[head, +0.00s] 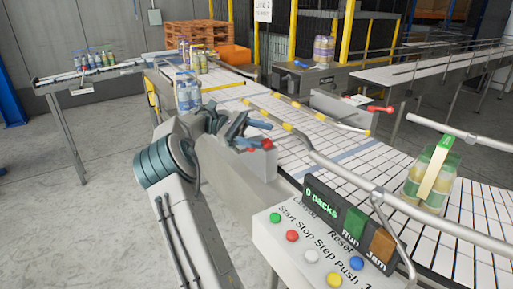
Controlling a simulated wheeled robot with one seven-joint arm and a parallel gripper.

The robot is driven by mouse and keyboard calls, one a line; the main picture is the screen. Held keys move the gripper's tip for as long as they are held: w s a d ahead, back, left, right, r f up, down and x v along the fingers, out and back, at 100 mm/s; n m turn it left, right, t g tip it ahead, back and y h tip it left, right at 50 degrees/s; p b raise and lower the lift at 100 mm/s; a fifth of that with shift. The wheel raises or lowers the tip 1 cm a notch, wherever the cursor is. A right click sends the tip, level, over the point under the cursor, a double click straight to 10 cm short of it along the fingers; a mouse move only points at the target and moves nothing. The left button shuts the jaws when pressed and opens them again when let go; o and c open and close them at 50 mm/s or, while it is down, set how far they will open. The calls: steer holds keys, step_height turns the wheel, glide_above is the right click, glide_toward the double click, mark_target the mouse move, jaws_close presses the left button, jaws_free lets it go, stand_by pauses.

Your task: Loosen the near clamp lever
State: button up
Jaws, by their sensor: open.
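A red knob (267,144) shows just beside my gripper, on the near side of the conveyor; it appears to belong to the near clamp lever, whose arm is mostly hidden by my gripper. My gripper (243,128) is open, with its dark fingers close to the knob. I cannot tell whether they touch the lever. A second red lever (380,109) sits at the far side of the conveyor, beside the guide rail.
The white slatted conveyor (350,170) runs past metal guide rails. A wrapped pack (430,182) stands at right and bottles (187,95) stand upstream. A control panel (315,240) with several coloured buttons is close in front. Open grey floor (90,220) lies at left.

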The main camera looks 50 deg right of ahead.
steer(key=s+d+r+b, duration=0.2)
steer(key=s+r, duration=0.4)
steer(key=s, duration=0.5)
steer(key=shift+d+r, duration=0.25)
steer(key=shift+d, duration=0.45)
